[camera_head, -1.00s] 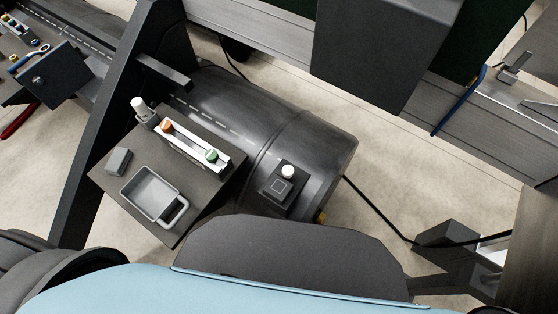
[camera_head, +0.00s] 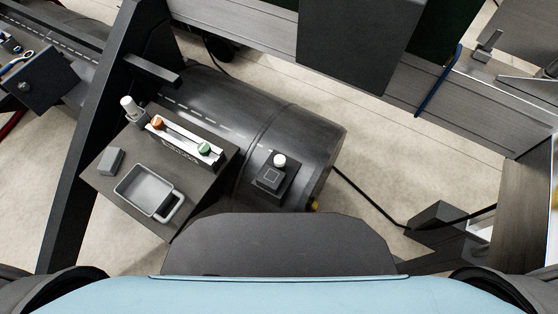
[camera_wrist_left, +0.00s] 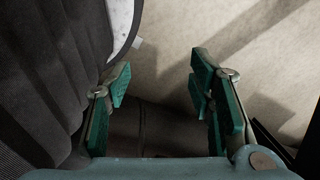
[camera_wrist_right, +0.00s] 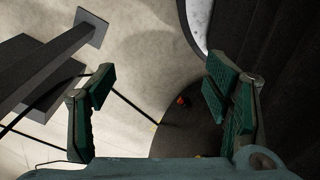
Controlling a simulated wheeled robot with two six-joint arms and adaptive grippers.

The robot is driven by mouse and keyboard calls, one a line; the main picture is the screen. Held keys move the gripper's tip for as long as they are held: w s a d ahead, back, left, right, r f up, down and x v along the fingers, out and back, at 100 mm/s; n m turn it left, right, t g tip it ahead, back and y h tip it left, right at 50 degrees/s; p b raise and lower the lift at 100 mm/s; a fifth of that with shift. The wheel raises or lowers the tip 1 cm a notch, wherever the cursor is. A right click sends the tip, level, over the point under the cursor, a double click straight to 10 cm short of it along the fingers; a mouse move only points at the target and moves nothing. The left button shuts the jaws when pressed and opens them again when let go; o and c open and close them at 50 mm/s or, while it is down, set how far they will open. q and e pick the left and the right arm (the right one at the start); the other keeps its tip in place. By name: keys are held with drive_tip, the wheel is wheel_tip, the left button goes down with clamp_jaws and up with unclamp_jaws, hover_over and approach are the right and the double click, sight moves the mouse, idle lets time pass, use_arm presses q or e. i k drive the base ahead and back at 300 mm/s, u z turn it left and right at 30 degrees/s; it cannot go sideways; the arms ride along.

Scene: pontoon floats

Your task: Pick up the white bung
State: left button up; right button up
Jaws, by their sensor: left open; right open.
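A small white bung (camera_head: 279,160) sits upright on a dark square block (camera_head: 270,177) on top of the black cylindrical float (camera_head: 310,135), in the middle of the head view. Another white-topped piece (camera_head: 128,104) stands at the left end of the rack on the tray platform; it looks taller. My right gripper (camera_wrist_right: 160,100) is open and empty in the right wrist view, over the floor. Neither gripper shows in the head view.
A dark platform (camera_head: 104,188) carries a grey handled tray (camera_head: 144,192), a grey block (camera_head: 110,160) and a rack (camera_head: 186,140) with an orange and a green cap. A slanted dark post (camera_head: 95,150) stands at left. A black cable (camera_head: 370,198) runs right from the float.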

sight(280, 160)
drive_tip(key=z, duration=1.9)
drive_tip(key=k, duration=1.15)
drive_tip(key=u, duration=2.1)
drive_tip(key=i, duration=0.5)
drive_tip(key=u, duration=0.05)
